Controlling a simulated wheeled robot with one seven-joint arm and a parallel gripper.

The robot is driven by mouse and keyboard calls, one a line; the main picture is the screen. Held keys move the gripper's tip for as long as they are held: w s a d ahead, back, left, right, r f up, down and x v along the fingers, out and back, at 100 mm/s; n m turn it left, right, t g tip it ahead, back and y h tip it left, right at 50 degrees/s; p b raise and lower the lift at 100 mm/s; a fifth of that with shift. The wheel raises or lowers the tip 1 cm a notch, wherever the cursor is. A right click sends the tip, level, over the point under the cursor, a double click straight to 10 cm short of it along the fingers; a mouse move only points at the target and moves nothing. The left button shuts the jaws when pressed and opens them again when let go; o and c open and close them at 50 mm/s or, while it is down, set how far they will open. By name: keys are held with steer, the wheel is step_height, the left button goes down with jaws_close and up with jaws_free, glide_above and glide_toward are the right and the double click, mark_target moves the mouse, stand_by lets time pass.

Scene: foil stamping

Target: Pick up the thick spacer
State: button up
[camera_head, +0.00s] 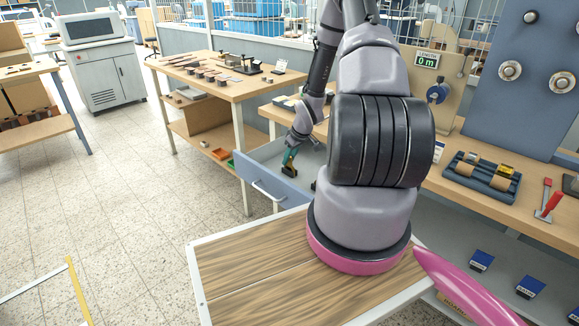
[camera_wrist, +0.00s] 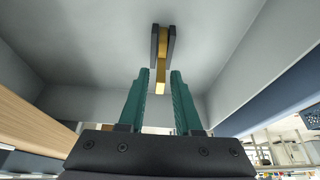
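A small piece with dark sides and a yellow middle, which may be the thick spacer (camera_wrist: 162,58), is inside the open grey drawer (camera_head: 268,189). In the head view this piece (camera_head: 289,170) shows just below my fingertips. My gripper (camera_wrist: 160,76) has two teal fingers, spread apart with a gap between them. In the wrist view the yellow end lies in line with that gap and touches neither finger; how far ahead it is I cannot tell. In the head view my gripper (camera_head: 290,163) points down into the drawer.
The drawer walls stand close around my gripper. A workbench (camera_head: 520,219) with a dark tray (camera_head: 482,177) and a red-handled tool (camera_head: 550,204) is at right. Another bench (camera_head: 232,88) with several small blocks stands behind the drawer.

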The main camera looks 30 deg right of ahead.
jaws_close()
steer(key=shift+r, duration=0.1)
step_height(320, 180, up, 10)
steer(key=shift+f, duration=0.1)
stand_by(0.4)
